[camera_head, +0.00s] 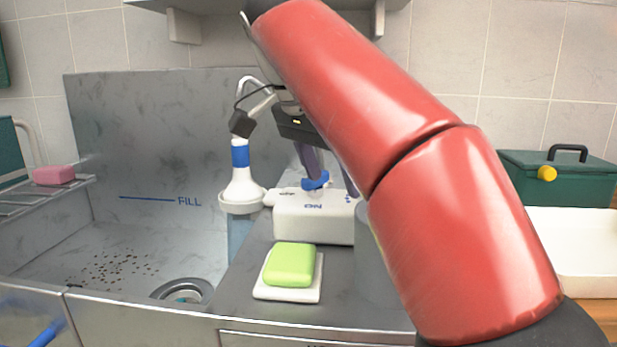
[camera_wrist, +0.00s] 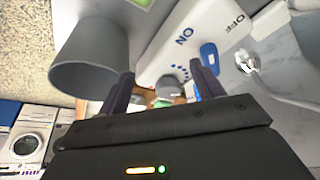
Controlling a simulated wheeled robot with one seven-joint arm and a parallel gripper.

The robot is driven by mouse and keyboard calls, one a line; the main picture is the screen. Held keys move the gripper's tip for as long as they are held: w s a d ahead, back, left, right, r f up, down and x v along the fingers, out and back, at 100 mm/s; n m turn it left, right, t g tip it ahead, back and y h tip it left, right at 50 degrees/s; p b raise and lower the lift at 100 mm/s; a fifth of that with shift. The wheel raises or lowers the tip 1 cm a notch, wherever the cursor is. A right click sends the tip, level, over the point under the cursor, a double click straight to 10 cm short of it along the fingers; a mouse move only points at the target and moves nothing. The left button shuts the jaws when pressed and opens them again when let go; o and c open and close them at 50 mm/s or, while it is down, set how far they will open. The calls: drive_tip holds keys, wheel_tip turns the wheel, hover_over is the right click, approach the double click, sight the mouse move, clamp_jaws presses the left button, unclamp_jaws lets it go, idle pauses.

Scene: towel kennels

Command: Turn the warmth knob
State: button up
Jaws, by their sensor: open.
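A white box (camera_head: 312,226) with upside-down "ON" lettering stands on the counter. It also shows in the wrist view (camera_wrist: 160,50), with ON and OFF lettering, a blue oval switch (camera_wrist: 209,56) and an arc of blue dots. A grey round piece (camera_wrist: 172,87), which looks like the knob, shows beyond the dots, between my fingers in that view. A blue part (camera_head: 315,181) stands on the box by my left finger in the head view. My gripper (camera_head: 332,184) is open, pointing down over the box; whether a finger touches anything I cannot tell.
Green soap (camera_head: 290,264) lies on a white dish in front. A grey cylinder (camera_wrist: 88,68) is close beside my fingers. The sink is left; a green case (camera_head: 560,178) and white tray (camera_head: 575,240) are right.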

drive_tip(key=shift+s+a, duration=0.55)
drive_tip(key=shift+a, duration=0.3)
drive_tip(key=shift+s+a, duration=0.55)
drive_tip(key=shift+a, duration=0.25)
